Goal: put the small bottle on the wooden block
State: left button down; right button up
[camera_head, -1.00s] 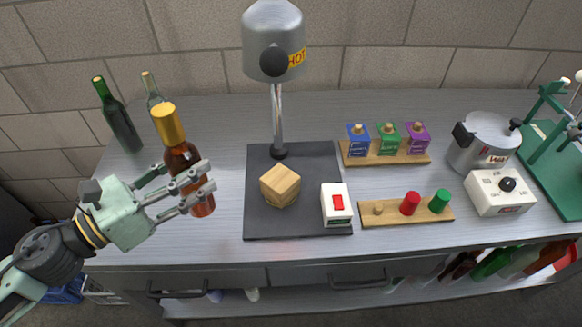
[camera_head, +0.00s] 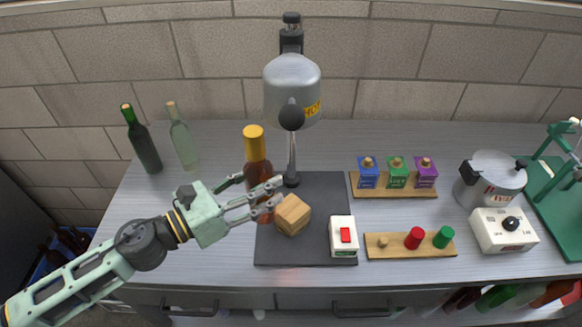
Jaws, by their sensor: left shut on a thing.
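My left gripper (camera_head: 268,194) is shut on a small amber bottle (camera_head: 258,172) with a yellow cap and holds it upright. The bottle appears just left of the wooden block (camera_head: 293,215), over the left part of a dark mat (camera_head: 310,255). The fingers hide part of its lower body. I cannot tell whether its base touches the mat. The block's top is bare, and a fingertip overlaps its left edge in the picture. My right gripper is not in view.
A grey lamp-like head marked HOT (camera_head: 293,88) hangs on a post behind the block. A white box with a red switch (camera_head: 343,237) stands right of the block. A dark green bottle (camera_head: 143,142) and a clear bottle (camera_head: 182,138) stand at back left.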

pick_arm(q)
jog(key=w+d+f+p, duration=0.2)
jog(key=w+d+f, duration=0.1)
jog(key=d, duration=0.3)
jog(key=shift+w+d+p, duration=0.2)
jog(key=shift+w+p, duration=0.2)
jog(key=shift+w, duration=0.4)
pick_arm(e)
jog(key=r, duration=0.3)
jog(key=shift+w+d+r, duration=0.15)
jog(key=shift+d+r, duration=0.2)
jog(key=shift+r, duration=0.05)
pick_arm(q)
jog(key=shift+f, duration=0.15)
jog(key=shift+f, duration=0.15)
jog(key=c, duration=0.9)
grip_release()
jog(key=shift+c, duration=0.2)
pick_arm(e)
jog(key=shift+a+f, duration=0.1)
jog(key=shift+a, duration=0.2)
